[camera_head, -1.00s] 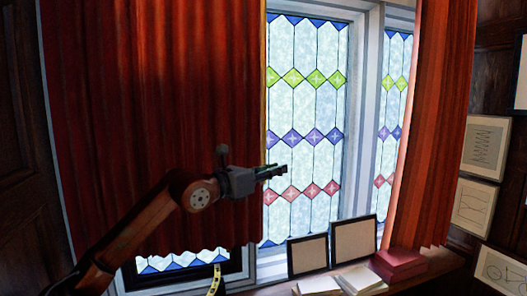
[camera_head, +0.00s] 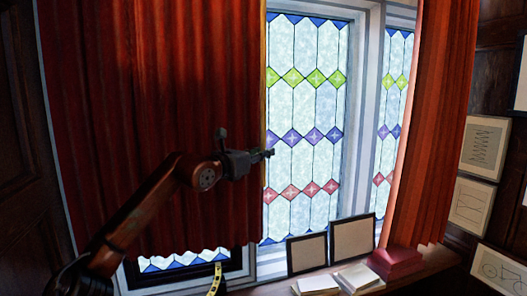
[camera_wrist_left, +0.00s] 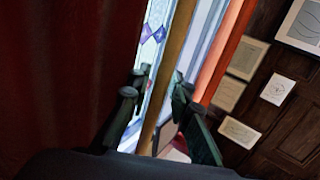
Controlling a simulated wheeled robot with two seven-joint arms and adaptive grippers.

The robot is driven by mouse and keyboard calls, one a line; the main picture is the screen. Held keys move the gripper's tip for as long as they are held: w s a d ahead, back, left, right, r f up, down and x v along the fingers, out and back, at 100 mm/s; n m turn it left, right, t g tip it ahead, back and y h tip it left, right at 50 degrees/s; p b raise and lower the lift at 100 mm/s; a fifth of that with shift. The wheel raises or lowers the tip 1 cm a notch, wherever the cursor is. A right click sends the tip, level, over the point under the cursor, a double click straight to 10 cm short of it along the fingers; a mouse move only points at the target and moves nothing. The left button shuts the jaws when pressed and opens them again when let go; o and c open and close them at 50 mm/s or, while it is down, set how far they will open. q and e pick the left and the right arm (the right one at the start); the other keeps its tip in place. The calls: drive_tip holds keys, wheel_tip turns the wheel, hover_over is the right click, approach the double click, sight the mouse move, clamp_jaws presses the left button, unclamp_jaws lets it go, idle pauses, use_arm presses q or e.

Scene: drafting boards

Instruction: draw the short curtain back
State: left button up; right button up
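A dark red curtain (camera_head: 150,90) hangs over the left part of the window, its lower hem above the bottom of the glass. Its right edge hangs beside the bare stained glass. My left gripper (camera_head: 268,154) is at that edge, about mid-height. In the left wrist view, the fingers (camera_wrist_left: 155,100) are apart and the curtain (camera_wrist_left: 70,60) fills the left side. A tan upright strip (camera_wrist_left: 170,65) shows between the fingers; I cannot tell whether they touch anything. My right gripper is not in view.
A second, orange-red curtain (camera_head: 432,130) hangs at the right. The sill holds two dark frames (camera_head: 352,240), open books (camera_head: 358,278) and a red box (camera_head: 396,262). Drawings (camera_head: 484,147) hang on the dark panelled wall. The stained glass (camera_head: 305,110) between the curtains is unobstructed.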

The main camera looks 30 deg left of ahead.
use_arm(q)
clamp_jaws()
idle(0.6)
